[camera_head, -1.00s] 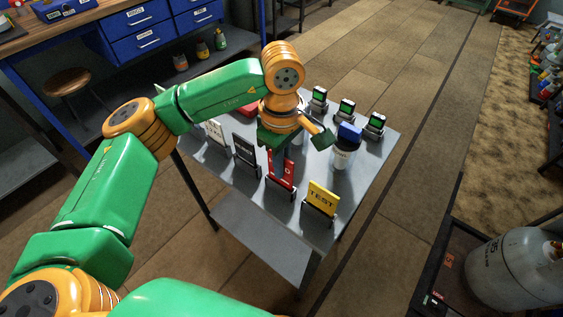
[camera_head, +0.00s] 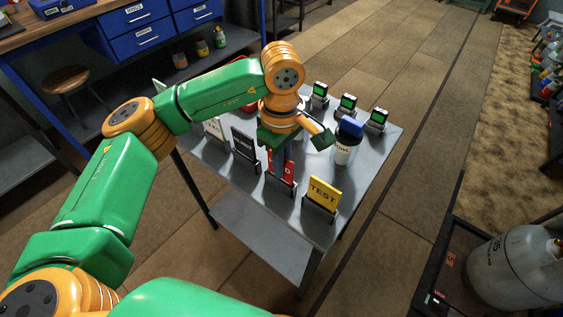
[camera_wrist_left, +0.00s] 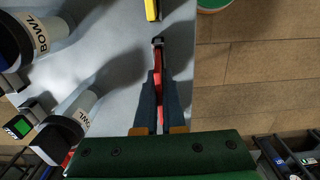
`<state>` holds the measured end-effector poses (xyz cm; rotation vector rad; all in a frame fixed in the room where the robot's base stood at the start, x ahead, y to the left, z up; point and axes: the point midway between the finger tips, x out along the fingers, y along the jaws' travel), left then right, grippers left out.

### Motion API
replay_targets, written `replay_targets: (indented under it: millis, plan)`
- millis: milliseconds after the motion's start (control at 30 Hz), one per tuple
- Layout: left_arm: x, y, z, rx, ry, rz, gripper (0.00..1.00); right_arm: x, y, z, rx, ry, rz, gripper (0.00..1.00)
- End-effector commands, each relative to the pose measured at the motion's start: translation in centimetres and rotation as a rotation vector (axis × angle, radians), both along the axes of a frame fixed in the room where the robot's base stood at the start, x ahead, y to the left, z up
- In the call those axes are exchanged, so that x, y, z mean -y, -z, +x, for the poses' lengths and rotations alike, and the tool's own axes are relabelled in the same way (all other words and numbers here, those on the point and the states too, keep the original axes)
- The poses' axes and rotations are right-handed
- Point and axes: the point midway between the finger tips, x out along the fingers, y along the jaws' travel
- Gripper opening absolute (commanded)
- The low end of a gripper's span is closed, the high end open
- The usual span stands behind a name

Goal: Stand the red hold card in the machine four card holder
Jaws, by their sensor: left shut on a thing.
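The red hold card (camera_head: 289,168) is upright on the grey table, largely hidden in the head view by my left gripper (camera_head: 281,172). The gripper points down and is shut on the card. The card's lower edge appears to be behind the front lip of a dark card holder (camera_head: 279,187); how deep it sits is hard to tell. In the left wrist view the red card (camera_wrist_left: 158,72) shows edge-on between the fingers (camera_wrist_left: 158,100), in line with the small dark holder end (camera_wrist_left: 157,42). My right gripper is not in view.
The yellow TEST card (camera_head: 323,192) stands to the right, a black card (camera_head: 243,145) and white card (camera_head: 213,128) to the left. A blue-lidded jar (camera_head: 346,146) and several green-screened devices (camera_head: 347,105) stand behind. The grey table's (camera_head: 310,232) front edge is close.

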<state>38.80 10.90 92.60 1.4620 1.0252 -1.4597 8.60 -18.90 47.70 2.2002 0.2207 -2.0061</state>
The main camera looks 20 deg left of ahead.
Motion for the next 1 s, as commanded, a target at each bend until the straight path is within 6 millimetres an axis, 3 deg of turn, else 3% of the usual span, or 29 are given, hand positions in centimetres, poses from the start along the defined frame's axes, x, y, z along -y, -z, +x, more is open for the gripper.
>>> replay_targets:
  millis: [200,300,367,667,1000]
  plan:
    - [0.0,0.0,0.0,0.0,0.0,0.0,0.0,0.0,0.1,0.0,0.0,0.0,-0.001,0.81]
    - [0.0,0.0,0.0,0.0,0.0,0.0,0.31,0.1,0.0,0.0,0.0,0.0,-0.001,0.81]
    - [0.0,0.0,0.0,0.0,0.0,0.0,0.41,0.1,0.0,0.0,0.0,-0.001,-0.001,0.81]
    - [0.0,-0.3,0.0,0.001,0.0,0.0,0.41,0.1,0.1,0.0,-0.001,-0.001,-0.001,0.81]
    - [0.0,-6.5,0.0,0.002,0.0,0.0,0.41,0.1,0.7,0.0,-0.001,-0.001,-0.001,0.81]
